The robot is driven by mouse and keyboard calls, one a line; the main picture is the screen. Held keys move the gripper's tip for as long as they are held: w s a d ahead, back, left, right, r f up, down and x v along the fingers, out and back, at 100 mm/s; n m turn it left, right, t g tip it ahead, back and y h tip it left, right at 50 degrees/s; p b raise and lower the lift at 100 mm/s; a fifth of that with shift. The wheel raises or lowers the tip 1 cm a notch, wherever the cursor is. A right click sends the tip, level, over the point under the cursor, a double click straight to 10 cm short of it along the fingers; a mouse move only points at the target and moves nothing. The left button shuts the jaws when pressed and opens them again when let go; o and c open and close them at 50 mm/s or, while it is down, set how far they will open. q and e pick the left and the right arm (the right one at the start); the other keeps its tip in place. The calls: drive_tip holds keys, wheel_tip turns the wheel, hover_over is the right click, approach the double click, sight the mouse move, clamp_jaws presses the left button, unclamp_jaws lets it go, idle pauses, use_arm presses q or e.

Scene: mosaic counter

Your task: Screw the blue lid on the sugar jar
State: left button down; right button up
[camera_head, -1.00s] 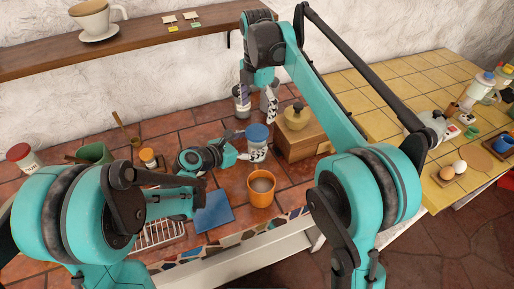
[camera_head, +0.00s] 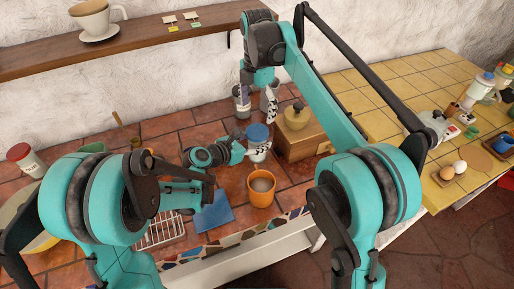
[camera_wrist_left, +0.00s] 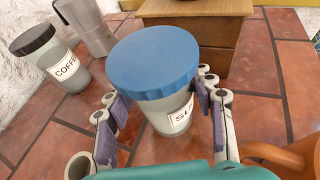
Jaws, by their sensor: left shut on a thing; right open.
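The sugar jar (camera_head: 257,151) stands on the tiled counter with the blue lid (camera_head: 258,132) on its mouth. In the left wrist view the blue lid (camera_wrist_left: 153,65) covers the top of the jar (camera_wrist_left: 172,116), whose label is partly visible. I cannot tell whether the lid's thread is engaged. My left gripper (camera_head: 247,151) is shut on the jar's body from the left, below the lid; its fingers (camera_wrist_left: 160,98) flank the jar in the wrist view. My right gripper (camera_head: 256,112) is open and empty, pointing down above and behind the lid.
A wooden grinder (camera_head: 300,145) stands close to the jar's right. An orange mug (camera_head: 262,190) is in front. A coffee jar (camera_wrist_left: 58,62) and a metal pot (camera_wrist_left: 93,28) stand behind. A blue cloth (camera_head: 214,214) and wire rack (camera_head: 160,232) lie nearer, on the left.

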sight(257, 131)
drive_tip(key=m, duration=0.3)
drive_tip(key=shift+m, duration=0.4)
drive_tip(key=m, duration=1.4)
drive_tip(key=shift+f, duration=4)
drive_tip(key=shift+c, duration=0.3)
